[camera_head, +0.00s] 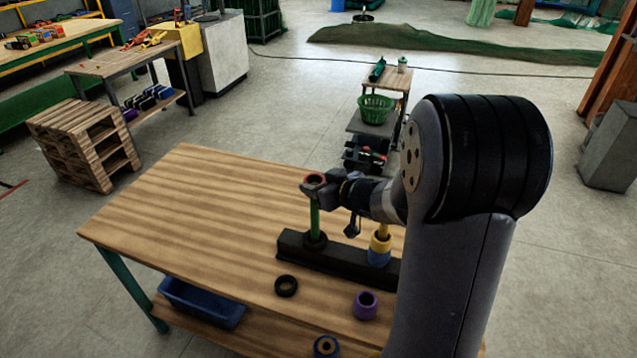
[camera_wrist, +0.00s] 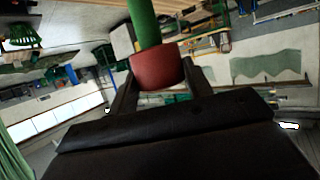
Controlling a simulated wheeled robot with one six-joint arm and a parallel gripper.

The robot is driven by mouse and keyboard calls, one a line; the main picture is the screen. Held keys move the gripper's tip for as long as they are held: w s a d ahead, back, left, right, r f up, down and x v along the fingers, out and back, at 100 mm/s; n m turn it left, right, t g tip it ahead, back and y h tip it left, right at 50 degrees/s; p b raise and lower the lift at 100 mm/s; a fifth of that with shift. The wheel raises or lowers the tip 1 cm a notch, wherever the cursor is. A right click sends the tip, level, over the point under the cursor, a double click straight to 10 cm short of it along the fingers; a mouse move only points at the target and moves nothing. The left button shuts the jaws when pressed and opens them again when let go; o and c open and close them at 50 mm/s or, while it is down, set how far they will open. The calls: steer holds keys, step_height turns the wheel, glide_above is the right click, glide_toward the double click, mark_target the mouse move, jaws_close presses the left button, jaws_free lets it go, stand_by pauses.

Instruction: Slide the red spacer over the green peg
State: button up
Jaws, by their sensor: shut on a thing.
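The red spacer (camera_head: 314,178) is a short ring at the top end of the upright green peg (camera_head: 315,220). My gripper (camera_head: 318,186) is shut on the red spacer. In the wrist view the red spacer (camera_wrist: 158,72) sits between the two fingers, and the green peg (camera_wrist: 144,22) meets its rim, in line with it. I cannot tell whether the peg's tip is inside the spacer's hole. The peg stands at the left end of a black base bar (camera_head: 345,264), with a dark ring (camera_head: 315,241) around its foot.
On the same bar, a yellow spacer (camera_head: 380,242) sits above a blue one (camera_head: 379,257). A black ring (camera_head: 286,285), a purple spacer (camera_head: 365,305) and a blue spacer (camera_head: 326,346) rest on the wooden table (camera_head: 190,220). The table's left part is clear.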

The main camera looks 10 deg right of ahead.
steer(key=o, duration=1)
steer(key=shift+o, duration=0.2)
steer(key=shift+s, duration=0.1)
steer(key=p+v, duration=0.1)
steer(key=v, duration=0.9)
steer(key=shift+s+d+r, duration=0.2)
steer(key=shift+s, duration=0.05)
